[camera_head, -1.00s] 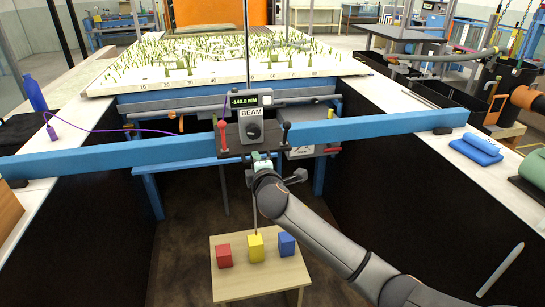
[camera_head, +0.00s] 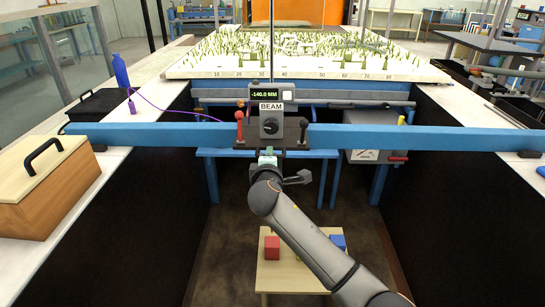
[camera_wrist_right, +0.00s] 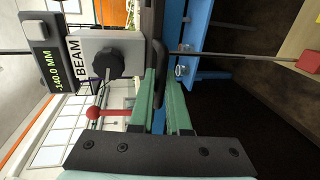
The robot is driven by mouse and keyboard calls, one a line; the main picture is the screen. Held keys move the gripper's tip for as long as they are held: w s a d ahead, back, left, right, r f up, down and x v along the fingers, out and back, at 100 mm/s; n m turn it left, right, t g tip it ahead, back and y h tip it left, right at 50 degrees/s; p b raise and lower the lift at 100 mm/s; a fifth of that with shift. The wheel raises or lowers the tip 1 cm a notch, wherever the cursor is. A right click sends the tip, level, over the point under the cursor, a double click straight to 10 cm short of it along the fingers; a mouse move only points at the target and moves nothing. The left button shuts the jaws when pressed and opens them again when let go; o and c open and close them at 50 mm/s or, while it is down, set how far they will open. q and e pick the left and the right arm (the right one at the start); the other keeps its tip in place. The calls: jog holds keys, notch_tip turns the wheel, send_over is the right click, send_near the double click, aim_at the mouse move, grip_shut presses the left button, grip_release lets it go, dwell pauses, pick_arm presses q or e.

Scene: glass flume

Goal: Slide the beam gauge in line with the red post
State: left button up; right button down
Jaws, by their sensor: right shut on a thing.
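The beam gauge (camera_head: 269,124) is a grey box with a black knob and a display reading -140.0 MM. It sits on the long blue beam (camera_head: 390,136). My right gripper (camera_head: 267,156) is just below it, shut on its dark handle (camera_wrist_right: 159,62) in the right wrist view. A thin rod (camera_wrist_right: 235,56) from the gauge runs towards a red block (camera_wrist_right: 309,61), the likely red post. That red block (camera_head: 272,248) stands on a small wooden table (camera_head: 290,277); my right arm hides the rod's lower end in the head view. My left gripper is out of view.
A blue block (camera_head: 338,242) stands right of the red one; my arm covers the space between. A red-topped lever (camera_head: 239,118) and a black one (camera_head: 303,130) flank the gauge. A wooden box (camera_head: 50,180) stands at left. The beam is clear on both sides.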

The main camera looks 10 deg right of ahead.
jog(key=c, duration=0.9)
grip_release()
jog(key=shift+s, duration=0.1)
jog(key=v, duration=1.2)
jog(key=shift+s+r, duration=0.1)
jog(key=shift+s, duration=0.05)
jog(key=s+f+m+g+y+p, duration=0.15)
jog(key=s+f, duration=0.25)
jog(key=f, duration=0.6)
jog(key=s+f+m+g+y, duration=0.25)
jog(key=s+f, duration=0.25)
jog(key=f, duration=0.4)
jog(key=s+d+f+m, duration=0.2)
jog(key=s+f+m, duration=0.1)
jog(key=s, duration=0.3)
jog(key=s+d+f+m+g+y+p, duration=0.1)
jog(key=s+d+f+m, duration=0.1)
jog(key=s+f, duration=0.3)
jog(key=s+d+f+m+y, duration=0.1)
jog(key=s+f+m, duration=0.3)
jog(key=s, duration=0.5)
jog(key=shift+d+g+p, duration=0.35)
jog(key=shift+d+g, duration=0.05)
jog(key=shift+d, duration=0.35)
